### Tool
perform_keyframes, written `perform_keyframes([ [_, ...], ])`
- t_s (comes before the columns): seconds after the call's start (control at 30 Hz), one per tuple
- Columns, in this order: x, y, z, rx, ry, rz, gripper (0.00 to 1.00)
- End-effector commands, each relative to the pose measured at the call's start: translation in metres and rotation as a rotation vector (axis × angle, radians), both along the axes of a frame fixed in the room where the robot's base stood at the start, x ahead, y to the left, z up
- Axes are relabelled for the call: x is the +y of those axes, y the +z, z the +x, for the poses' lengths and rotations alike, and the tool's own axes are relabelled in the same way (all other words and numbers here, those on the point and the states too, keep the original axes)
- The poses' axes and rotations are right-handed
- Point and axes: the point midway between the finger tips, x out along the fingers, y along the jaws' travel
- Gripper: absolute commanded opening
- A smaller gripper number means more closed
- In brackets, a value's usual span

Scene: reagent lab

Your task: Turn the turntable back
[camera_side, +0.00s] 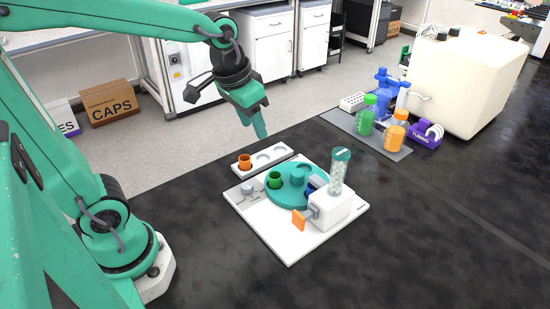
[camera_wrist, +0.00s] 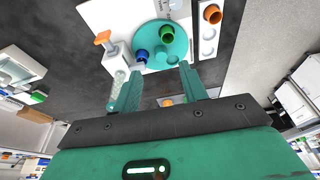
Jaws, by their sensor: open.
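The round teal turntable (camera_side: 294,198) lies on a white base board (camera_side: 284,243) on the black bench. A green cup (camera_side: 275,180) stands on its left part, and a teal knob (camera_side: 298,175) rises near its middle. A blue cup (camera_side: 316,184) is at its right, partly hidden by the white dispenser. The wrist view also shows the turntable (camera_wrist: 172,38), with the green cup (camera_wrist: 166,35) and the blue cup (camera_wrist: 140,56). My gripper (camera_side: 262,132) hangs above and behind the board, pointing down. In the wrist view its fingers (camera_wrist: 160,88) are apart, with nothing held between them.
A white dispenser (camera_side: 337,208) with an orange paddle (camera_side: 298,220) and a clear teal-capped tube (camera_side: 340,170) stands on the board's right. A white strip (camera_side: 265,158) behind holds an orange cup (camera_side: 244,161). Bottles (camera_side: 395,132) stand on a grey mat farther right. The front bench is clear.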

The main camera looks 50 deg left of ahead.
Motion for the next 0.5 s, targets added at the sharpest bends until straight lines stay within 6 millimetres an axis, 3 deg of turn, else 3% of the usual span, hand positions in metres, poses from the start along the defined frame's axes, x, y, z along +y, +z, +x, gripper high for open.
perform_keyframes([
  [0.5,-0.008,-0.057,0.081,0.174,-0.024,0.007,0.43],
])
